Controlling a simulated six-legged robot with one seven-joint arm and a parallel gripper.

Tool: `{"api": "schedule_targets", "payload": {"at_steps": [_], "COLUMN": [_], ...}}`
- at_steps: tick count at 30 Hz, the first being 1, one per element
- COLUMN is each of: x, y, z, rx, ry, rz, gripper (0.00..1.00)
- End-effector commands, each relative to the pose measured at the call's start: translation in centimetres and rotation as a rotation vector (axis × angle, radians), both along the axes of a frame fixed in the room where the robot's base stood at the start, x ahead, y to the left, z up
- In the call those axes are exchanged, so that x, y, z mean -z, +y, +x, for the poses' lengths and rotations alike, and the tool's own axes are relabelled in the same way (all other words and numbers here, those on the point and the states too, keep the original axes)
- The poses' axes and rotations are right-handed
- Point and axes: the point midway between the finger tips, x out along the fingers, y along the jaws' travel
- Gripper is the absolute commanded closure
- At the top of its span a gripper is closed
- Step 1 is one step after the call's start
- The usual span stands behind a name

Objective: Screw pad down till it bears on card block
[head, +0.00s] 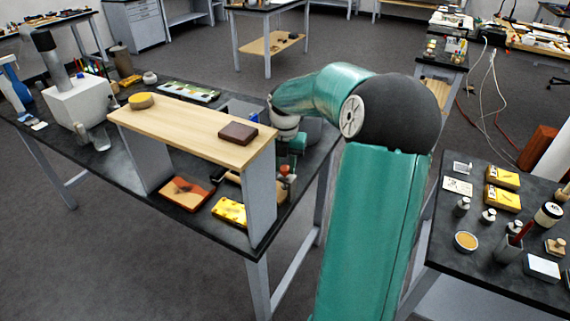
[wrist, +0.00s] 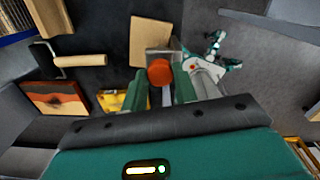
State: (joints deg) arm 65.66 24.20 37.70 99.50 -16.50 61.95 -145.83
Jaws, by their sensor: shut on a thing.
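An orange-red round knob (wrist: 160,72) sits between the fingertips of my gripper (wrist: 161,82) in the wrist view; the fingers are shut on it. In the head view, the knob (head: 284,169) is a small red spot under the right end of the wooden shelf, with my gripper (head: 297,148) beside it. A flat tan block (wrist: 150,38), seemingly the card block, lies just beyond the knob. The pad under the knob is hidden, so I cannot tell whether it touches the block.
The wooden shelf (head: 190,128) stands close to my gripper, carrying a brown block (head: 238,133) and a yellow round (head: 141,100). Under it lie a red-brown gilt panel (head: 187,193) and a yellow box (head: 230,211). A wooden-handled roller (wrist: 75,60) lies left of the knob.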

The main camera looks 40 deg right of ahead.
Motion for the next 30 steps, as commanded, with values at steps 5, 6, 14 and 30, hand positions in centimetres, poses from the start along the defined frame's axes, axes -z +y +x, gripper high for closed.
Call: {"api": "schedule_targets", "payload": {"at_steps": [5, 6, 14, 30], "x": [-0.15, -0.14, -0.17, -0.18], "y": [0.09, 0.09, 0.08, 0.09], "z": [0.06, 0.06, 0.07, 0.08], "rx": [0.165, 0.203, 0.45, 0.963], "ry": [0.0, 0.0, -0.001, -0.002], "rz": [-0.001, -0.002, -0.002, -0.002], "gripper": [0.94, 0.94, 0.94, 0.94]}}
